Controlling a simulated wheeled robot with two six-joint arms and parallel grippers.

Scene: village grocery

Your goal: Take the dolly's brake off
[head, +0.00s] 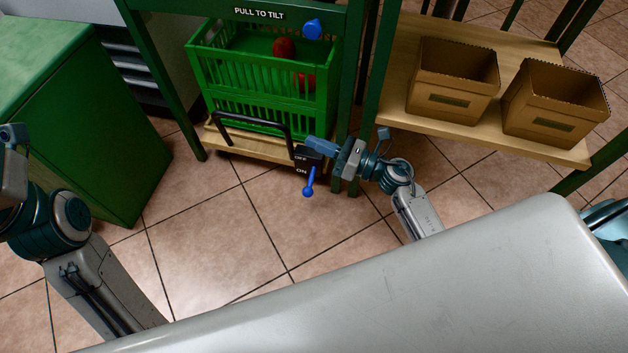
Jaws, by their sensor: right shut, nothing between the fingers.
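The dolly (250,146) is a low wooden platform with a black bar handle (252,119) at its front. A small black brake box marked OFF above and ON below sits at its right front corner. The blue brake lever (309,183) with a ball end hangs down from the box, beside the ON mark. My right gripper (312,144) is shut and empty, its fingers pointing left, just above the brake box and over the lever; I cannot tell whether it touches the box. My left arm is at the left edge, its gripper (12,136) only partly shown.
A green crate (262,118) with red items stands on the dolly, under a green frame marked PULL TO TILT with a blue knob (313,28). Two cardboard boxes (452,80) stand on a wooden shelf (395,90) at right. A green cabinet (100,150) is at left. Tiled floor in front is clear.

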